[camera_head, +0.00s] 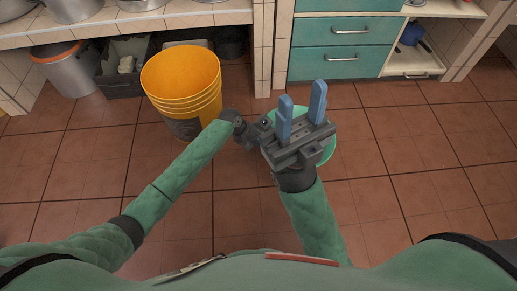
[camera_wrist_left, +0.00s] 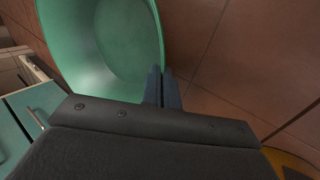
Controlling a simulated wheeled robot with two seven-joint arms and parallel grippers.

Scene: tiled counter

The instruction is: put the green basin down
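The green basin (camera_head: 328,150) is mostly hidden behind my right gripper in the head view; only part of its rim and side shows. In the left wrist view the basin (camera_wrist_left: 110,45) fills the upper left, its hollow inside visible. My left gripper (camera_wrist_left: 162,72) has its blue fingers close together at the basin's rim, seemingly pinching the wall. In the head view its fingers are hidden behind the right gripper. My right gripper (camera_head: 302,93) is open and empty, its two blue fingers wide apart above the basin. I cannot tell how high the basin is above the floor.
A yellow bucket (camera_head: 180,80) stands on the brown tiled floor (camera_head: 400,190) left of the grippers. A dark crate (camera_head: 122,70) and a grey pot (camera_head: 65,70) are under the counter. Teal drawers (camera_head: 340,63) stand at the back. The floor at right is clear.

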